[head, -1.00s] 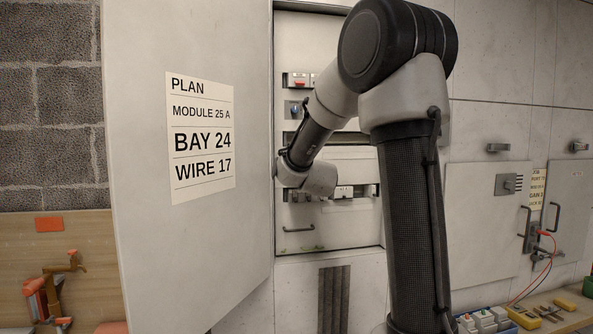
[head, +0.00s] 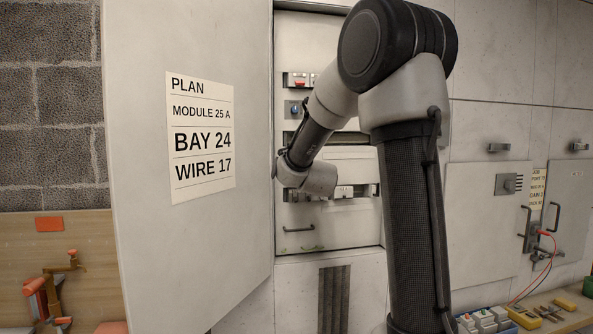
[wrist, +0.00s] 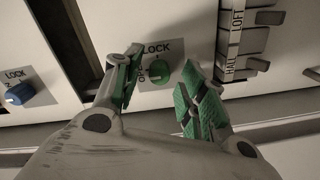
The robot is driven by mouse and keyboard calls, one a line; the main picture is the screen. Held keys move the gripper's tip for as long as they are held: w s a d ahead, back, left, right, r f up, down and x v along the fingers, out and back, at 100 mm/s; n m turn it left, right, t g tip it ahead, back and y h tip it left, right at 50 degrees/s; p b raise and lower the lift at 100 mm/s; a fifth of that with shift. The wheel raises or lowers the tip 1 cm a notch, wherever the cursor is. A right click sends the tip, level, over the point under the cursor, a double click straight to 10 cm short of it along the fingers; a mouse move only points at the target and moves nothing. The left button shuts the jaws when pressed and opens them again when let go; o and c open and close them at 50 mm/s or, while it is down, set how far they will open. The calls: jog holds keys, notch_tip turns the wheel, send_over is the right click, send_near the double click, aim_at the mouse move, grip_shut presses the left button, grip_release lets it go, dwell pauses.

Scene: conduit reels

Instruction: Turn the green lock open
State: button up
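The green lock (wrist: 160,73) is a small round knob on a pale plate marked LOCK, with more lettering beside it that is partly hidden by my left finger. My gripper (wrist: 161,84) is open in the wrist view, its green-padded fingers spread to the left and right of the knob. A gap shows between each finger and the knob. In the head view my wrist reaches into the open cabinet (head: 335,225), and the fingers and the green lock are hidden there.
A blue lock knob (wrist: 20,94) sits to the left in the wrist view, and switch modules (wrist: 240,45) stand to the right. The open cabinet door (head: 200,250), with a plan sheet (head: 202,137), stands left of my arm. A bench (head: 530,310) holds tools at lower right.

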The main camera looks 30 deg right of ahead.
jog(key=shift+s, duration=0.1)
jog(key=v, duration=1.1)
jog(key=shift+s+a, duration=0.15)
jog(key=shift+s, duration=0.2)
